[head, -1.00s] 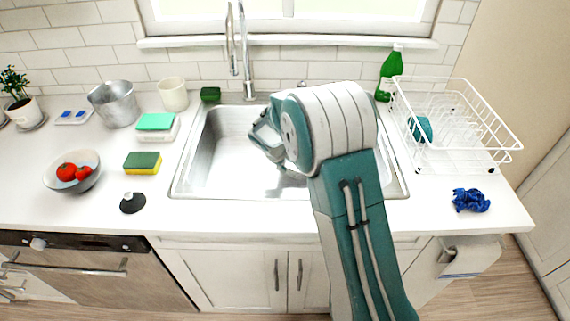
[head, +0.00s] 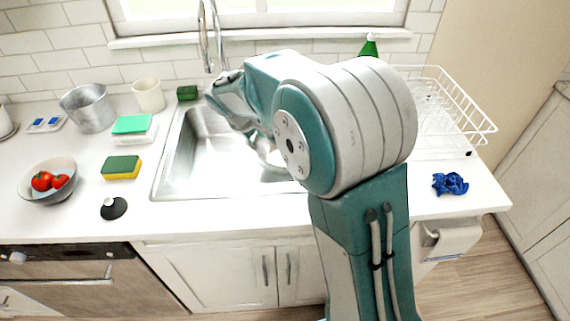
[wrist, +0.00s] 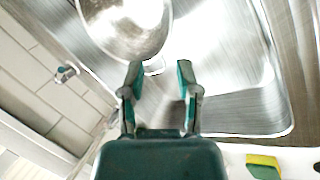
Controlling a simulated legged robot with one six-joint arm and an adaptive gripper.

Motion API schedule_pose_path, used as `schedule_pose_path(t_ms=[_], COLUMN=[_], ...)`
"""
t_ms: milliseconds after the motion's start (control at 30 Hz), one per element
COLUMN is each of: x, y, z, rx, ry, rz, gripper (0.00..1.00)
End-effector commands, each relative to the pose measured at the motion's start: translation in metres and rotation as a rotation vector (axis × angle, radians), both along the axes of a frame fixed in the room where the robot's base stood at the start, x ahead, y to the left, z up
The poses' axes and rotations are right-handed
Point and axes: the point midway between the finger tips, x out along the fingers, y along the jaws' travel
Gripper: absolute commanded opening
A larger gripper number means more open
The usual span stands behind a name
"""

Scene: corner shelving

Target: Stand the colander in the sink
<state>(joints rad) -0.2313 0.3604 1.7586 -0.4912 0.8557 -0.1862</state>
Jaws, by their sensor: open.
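The colander (wrist: 125,22), a shiny metal bowl, is at the top of the wrist view, cut off by the frame edge. Its open mouth faces the wrist camera, and it appears over the sink basin (wrist: 235,105). In the head view only a pale curved part of it (head: 270,157) shows beside my arm; the rest is hidden. My gripper (wrist: 160,70) is open, its two fingers apart near a small loop on the colander's rim. I cannot tell whether they touch. In the head view my gripper (head: 250,130) hangs over the sink (head: 185,165), partly hidden.
The faucet (head: 206,40) stands behind the sink. A metal pail (head: 88,107), white cup (head: 148,95), sponge (head: 121,167) and tomato bowl (head: 48,190) sit left. A white dish rack (head: 465,110) and blue cloth (head: 450,184) are right. The front-left basin is clear.

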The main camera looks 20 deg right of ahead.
Motion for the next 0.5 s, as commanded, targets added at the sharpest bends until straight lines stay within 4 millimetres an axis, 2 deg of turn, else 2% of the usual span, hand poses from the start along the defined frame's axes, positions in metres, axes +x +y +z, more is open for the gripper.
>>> schedule_pose_path(t_ms=[33, 200, 500], x=[-0.009, -0.051, -0.132], y=[-0.005, -0.023, -0.044], z=[0.013, 0.049, 0.093], rx=[0.018, 0.095, 0.236], ry=[-0.015, -0.058, -0.133], rz=[-0.024, -0.119, -0.28], gripper=[0.43, 0.43, 0.43])
